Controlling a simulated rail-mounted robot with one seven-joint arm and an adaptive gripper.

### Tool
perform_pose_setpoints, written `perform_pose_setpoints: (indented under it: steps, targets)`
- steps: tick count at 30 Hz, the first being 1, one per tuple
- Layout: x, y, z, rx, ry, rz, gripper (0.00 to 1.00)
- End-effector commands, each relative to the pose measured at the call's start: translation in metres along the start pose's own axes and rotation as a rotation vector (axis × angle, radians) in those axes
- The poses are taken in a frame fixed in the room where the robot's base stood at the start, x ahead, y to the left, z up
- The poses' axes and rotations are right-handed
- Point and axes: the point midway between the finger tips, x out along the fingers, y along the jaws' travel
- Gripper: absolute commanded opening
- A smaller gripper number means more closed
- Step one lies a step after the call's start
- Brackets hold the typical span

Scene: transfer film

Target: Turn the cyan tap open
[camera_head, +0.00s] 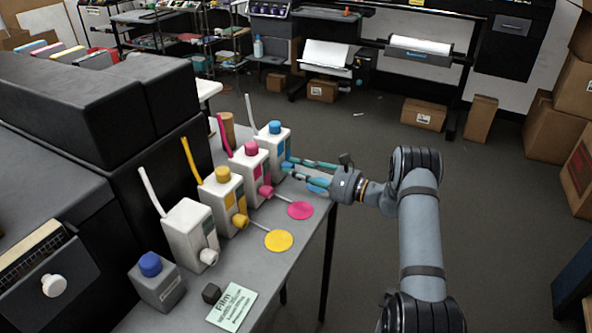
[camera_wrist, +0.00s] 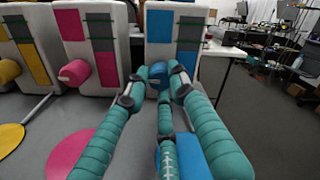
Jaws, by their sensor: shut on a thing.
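The cyan tank (camera_head: 282,143), a white bottle with a blue cap and blue panels, stands at the far end of the row on the grey table. In the wrist view its blue panel (camera_wrist: 160,24) is at the top middle, with the cyan tap (camera_wrist: 157,74) low on its front. The fingers partly hide the tap. In the head view my gripper (camera_head: 289,165) reaches the tank from the right. A blue patch (camera_head: 318,184) lies below the fingers, partly covered.
The magenta tank (camera_head: 247,167) with its tap (camera_head: 265,191), the yellow tank (camera_head: 222,200) and a white tank (camera_head: 186,234) stand nearby in the row. Magenta (camera_head: 300,210) and yellow (camera_head: 278,240) discs lie before their tanks. Open floor is right of the table.

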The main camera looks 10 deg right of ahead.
Motion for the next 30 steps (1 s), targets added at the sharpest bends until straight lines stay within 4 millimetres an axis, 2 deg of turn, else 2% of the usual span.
perform_pose_setpoints:
  steps: [3, 14, 20, 30]
  targets:
    - [0.0002, -0.0001, 0.0005, 0.000, -0.001, 0.000, 0.00]
    - [0.0005, 0.0002, 0.0005, 0.054, -0.002, 0.000, 0.00]
    - [0.0006, 0.0006, 0.0004, 0.177, -0.002, 0.001, 0.00]
    - [0.0008, -0.0001, 0.0009, 0.488, -0.002, 0.002, 0.00]
